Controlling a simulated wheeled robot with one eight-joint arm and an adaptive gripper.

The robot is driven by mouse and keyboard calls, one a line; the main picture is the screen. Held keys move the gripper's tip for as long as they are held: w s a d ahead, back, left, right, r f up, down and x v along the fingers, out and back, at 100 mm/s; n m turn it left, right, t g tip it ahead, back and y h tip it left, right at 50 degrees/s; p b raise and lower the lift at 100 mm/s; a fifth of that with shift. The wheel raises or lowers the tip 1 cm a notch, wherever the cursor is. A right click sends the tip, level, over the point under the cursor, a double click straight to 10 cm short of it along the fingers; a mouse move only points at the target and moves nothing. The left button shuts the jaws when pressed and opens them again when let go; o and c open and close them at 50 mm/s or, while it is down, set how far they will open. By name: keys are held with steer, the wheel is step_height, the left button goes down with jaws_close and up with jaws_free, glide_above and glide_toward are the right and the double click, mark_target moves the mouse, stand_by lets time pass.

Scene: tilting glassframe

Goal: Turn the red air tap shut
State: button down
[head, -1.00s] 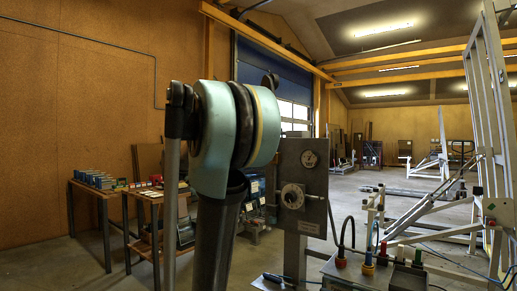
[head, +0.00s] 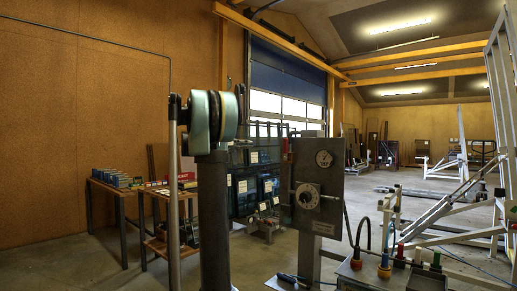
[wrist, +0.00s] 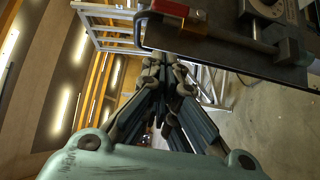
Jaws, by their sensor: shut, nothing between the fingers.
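In the wrist view, a red part (wrist: 180,10) with a bent metal bar beside it sits at the edge of a dark panel; it looks like the red air tap, but most of it is cut off by the top edge. My gripper (wrist: 170,78) is shut and empty, its dark fingers together below the red part, apart from it in the picture.
A box with coloured connectors (head: 384,271) and dark hoses stands in front of the panel, at lower right. A pale tilting frame (head: 497,110) is at the right. A table with boxes (head: 112,181) stands at the left.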

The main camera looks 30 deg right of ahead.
mark_target(286, 149)
steer(key=s+a+x, duration=0.1)
steer(key=s+x, duration=0.1)
steer(key=x, duration=1)
steer(key=shift+s, duration=0.3)
steer(key=shift+s+r, duration=0.1)
